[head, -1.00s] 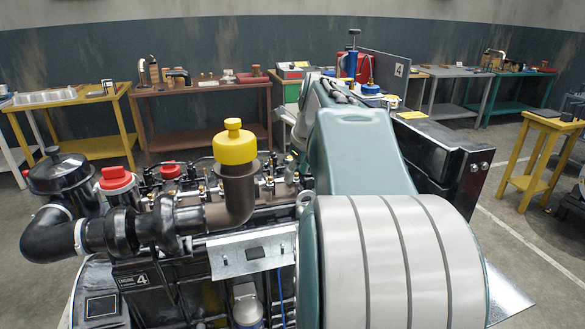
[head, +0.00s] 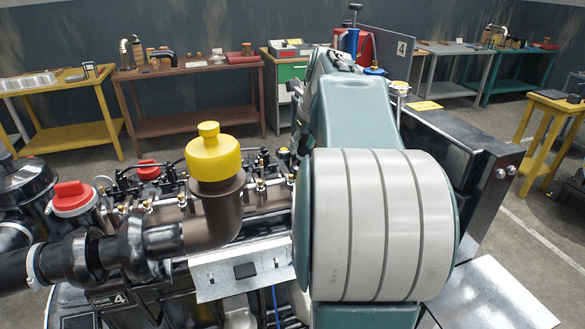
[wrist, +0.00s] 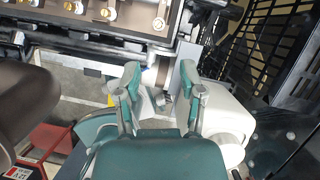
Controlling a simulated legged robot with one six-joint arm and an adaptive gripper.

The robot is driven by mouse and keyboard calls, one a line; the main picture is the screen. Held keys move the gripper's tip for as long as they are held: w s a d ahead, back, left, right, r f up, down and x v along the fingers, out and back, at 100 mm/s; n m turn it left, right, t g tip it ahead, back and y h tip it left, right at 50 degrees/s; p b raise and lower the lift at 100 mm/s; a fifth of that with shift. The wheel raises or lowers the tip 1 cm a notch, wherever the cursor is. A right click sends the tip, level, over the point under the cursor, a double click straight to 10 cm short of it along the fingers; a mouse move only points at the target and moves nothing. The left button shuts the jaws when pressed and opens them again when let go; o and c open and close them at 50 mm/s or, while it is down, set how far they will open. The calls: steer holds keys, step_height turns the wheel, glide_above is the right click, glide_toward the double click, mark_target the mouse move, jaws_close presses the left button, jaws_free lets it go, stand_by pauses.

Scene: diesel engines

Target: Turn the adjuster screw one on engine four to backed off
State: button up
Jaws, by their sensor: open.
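Engine four (head: 108,299), with a dark number plate on its near side, fills the lower left of the head view. Several small brass-topped fittings (head: 182,201) stand in a row along its top. In the wrist view, similar brass fittings (wrist: 106,12) show at the upper left, and a single screw-like head (wrist: 158,22) sits near the tray's edge. I cannot tell which is adjuster screw one. My gripper (wrist: 160,78) is open, its teal fingers apart with nothing visibly held. It is hidden behind my arm in the head view.
A yellow cap (head: 213,158) on a brown elbow pipe and a red cap (head: 72,197) rise from the engine. A dark radiator-like block (head: 470,165) stands right of my arm. Tables with parts line the back wall. Open floor (head: 545,225) lies at the right.

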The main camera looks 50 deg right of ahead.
mark_target(291, 175)
steer(key=x, duration=1)
steer(key=shift+w+f, duration=0.15)
steer(key=shift+f, duration=0.05)
steer(key=shift+a, duration=0.15)
jaws_close()
